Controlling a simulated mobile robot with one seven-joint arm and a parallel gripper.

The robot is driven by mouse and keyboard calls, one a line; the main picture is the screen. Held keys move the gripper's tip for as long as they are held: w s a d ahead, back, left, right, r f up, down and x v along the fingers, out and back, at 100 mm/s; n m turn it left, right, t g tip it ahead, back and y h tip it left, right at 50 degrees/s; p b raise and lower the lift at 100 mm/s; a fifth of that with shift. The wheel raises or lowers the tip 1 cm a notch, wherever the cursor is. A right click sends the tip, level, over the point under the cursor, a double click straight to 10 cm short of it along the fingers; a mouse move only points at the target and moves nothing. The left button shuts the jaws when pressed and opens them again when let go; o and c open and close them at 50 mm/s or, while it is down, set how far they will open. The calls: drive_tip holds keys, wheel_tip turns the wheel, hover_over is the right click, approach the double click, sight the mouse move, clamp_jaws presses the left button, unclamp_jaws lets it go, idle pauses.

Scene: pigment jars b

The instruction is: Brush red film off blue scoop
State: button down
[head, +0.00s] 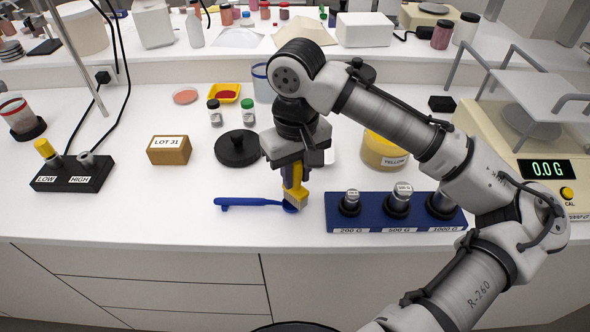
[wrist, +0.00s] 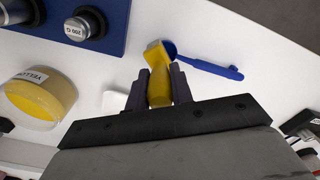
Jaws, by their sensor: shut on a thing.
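The blue scoop (head: 250,202) lies on the white bench near its front edge, handle to the left and bowl to the right. My gripper (head: 294,178) is shut on a yellow-handled brush (head: 298,198), which points down with its pale bristle end at the scoop's bowl. In the wrist view the brush (wrist: 158,72) sits between my gripper's fingers (wrist: 160,88), and its tip overlaps the bowl of the scoop (wrist: 212,67). I cannot tell whether the bristles touch the bowl. The brush hides part of the bowl, and no red film can be made out.
A blue weight rack (head: 396,212) stands close to the right of the brush. A black round lid (head: 238,149), a LOT 31 block (head: 169,150) and small bottles stand behind the scoop. The bench left of the scoop is clear.

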wheel_tip(320, 180, up, 7)
drive_tip(key=p, duration=0.7)
